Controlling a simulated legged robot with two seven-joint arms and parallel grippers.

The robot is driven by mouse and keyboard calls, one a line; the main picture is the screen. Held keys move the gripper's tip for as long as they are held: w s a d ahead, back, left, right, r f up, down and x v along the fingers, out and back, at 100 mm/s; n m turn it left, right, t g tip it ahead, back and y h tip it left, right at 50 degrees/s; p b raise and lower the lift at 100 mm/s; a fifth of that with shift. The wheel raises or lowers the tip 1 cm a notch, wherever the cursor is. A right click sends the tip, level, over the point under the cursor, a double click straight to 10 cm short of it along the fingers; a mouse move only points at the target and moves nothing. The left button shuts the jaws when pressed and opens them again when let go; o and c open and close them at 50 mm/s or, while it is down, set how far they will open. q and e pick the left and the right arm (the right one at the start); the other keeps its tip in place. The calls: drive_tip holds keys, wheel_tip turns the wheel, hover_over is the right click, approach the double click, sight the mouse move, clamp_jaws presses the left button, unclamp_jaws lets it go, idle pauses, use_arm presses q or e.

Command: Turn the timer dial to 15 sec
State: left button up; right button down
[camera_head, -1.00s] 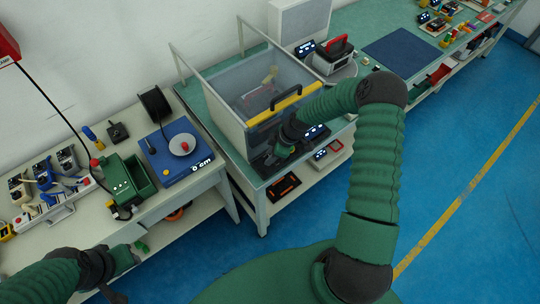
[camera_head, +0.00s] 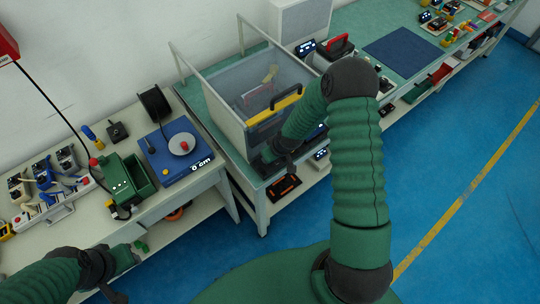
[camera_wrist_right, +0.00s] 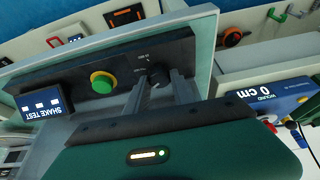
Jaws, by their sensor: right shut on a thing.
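The timer dial (camera_wrist_right: 158,75) is a small dark knob on the black front panel (camera_wrist_right: 120,72) of the shake test box. In the right wrist view the fingers of my right gripper (camera_wrist_right: 170,88) are at the dial, closed on it. Small white labels stand beside the dial, too small to read surely. In the head view my right gripper (camera_head: 268,160) is at the front left of the box (camera_head: 228,125), and the dial is hidden there. My left gripper (camera_head: 136,252) is low over the front edge of the left bench; its fingers are unclear.
A green button (camera_wrist_right: 102,82) and a lit SHAKE TEST display (camera_wrist_right: 45,103) sit on the same panel. The box has a yellow-and-black handle (camera_head: 273,107).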

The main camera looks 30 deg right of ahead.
drive_tip(key=m, duration=0.1)
drive_tip(key=m+h, duration=0.1)
drive_tip(key=shift+s+a+f+m, duration=0.15)
drive_tip(key=shift+s+m, duration=0.1)
drive_tip(key=shift+m, duration=0.15)
drive_tip(key=m+h+p, duration=0.1)
drive_tip(key=m, duration=0.1)
drive_tip(key=shift+m+g, duration=0.3)
drive_tip(key=shift+m, duration=0.1)
drive_tip(key=m+g+h+p, duration=0.1)
drive_tip(key=m+p, duration=0.2)
drive_tip(key=m, duration=0.1)
drive_tip(key=shift+a+m+p, duration=0.1)
drive_tip(key=shift+m+p, duration=0.2)
drive_tip(key=shift+w+m+h+p, duration=0.1)
drive_tip(key=shift+m+h+p, duration=0.35)
drive_tip(key=shift+m, duration=0.15)
drive_tip(key=shift+a, duration=0.1)
drive_tip(key=c, duration=1.1)
unclamp_jaws()
drive_tip(key=shift+w, duration=0.1)
